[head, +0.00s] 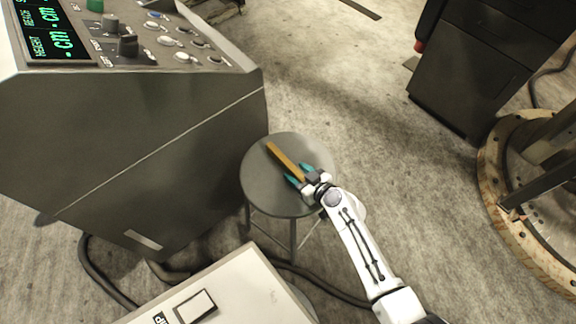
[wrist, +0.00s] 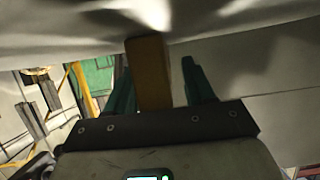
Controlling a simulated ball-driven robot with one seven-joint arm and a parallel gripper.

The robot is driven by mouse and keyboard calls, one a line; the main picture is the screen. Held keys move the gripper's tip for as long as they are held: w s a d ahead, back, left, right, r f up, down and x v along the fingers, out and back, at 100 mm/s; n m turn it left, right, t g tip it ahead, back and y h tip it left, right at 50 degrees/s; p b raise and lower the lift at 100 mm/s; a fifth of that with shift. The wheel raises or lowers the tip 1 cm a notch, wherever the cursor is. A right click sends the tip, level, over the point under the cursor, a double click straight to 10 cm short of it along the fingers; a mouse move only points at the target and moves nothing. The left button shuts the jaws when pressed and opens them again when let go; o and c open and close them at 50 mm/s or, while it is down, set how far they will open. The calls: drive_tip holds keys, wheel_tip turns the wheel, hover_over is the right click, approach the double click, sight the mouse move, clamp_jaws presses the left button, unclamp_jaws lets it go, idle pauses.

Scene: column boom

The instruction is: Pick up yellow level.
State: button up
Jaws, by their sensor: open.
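The yellow level (head: 285,159) is a long, narrow yellow-orange bar lying on the round grey stool (head: 258,188). My gripper (head: 299,174) is at the stool top, at the level's near right end, with its teal fingers open on either side of the bar. In the wrist view the level (wrist: 149,70) stands between the two dark green fingers of my gripper (wrist: 158,90). A gap shows between the level and the right finger; the left finger is closer to it, and I cannot tell whether they touch. The level's near end is hidden by the gripper body.
A large grey console (head: 140,150) with knobs and a green display stands left of the stool. A pale box (head: 235,285) is in front. A dark cabinet (head: 470,85) and a wooden reel (head: 490,165) are at right. Cables lie on the floor.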

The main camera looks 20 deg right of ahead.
clamp_jaws()
idle(0.5)
wheel_tip(320, 180, up, 10)
drive_tip(key=p, duration=0.3)
drive_tip(key=shift+s+d+f, duration=0.1)
drive_tip(key=shift+s+d, duration=0.2)
drive_tip(key=s+r+m+h, duration=0.3)
drive_tip(key=s+h, duration=0.1)
drive_tip(key=s, duration=0.4)
drive_tip(key=shift+s+a+r+m+t, duration=0.15)
drive_tip(key=shift+s+r+m+t, duration=0.05)
drive_tip(key=shift+r+m+t, duration=0.1)
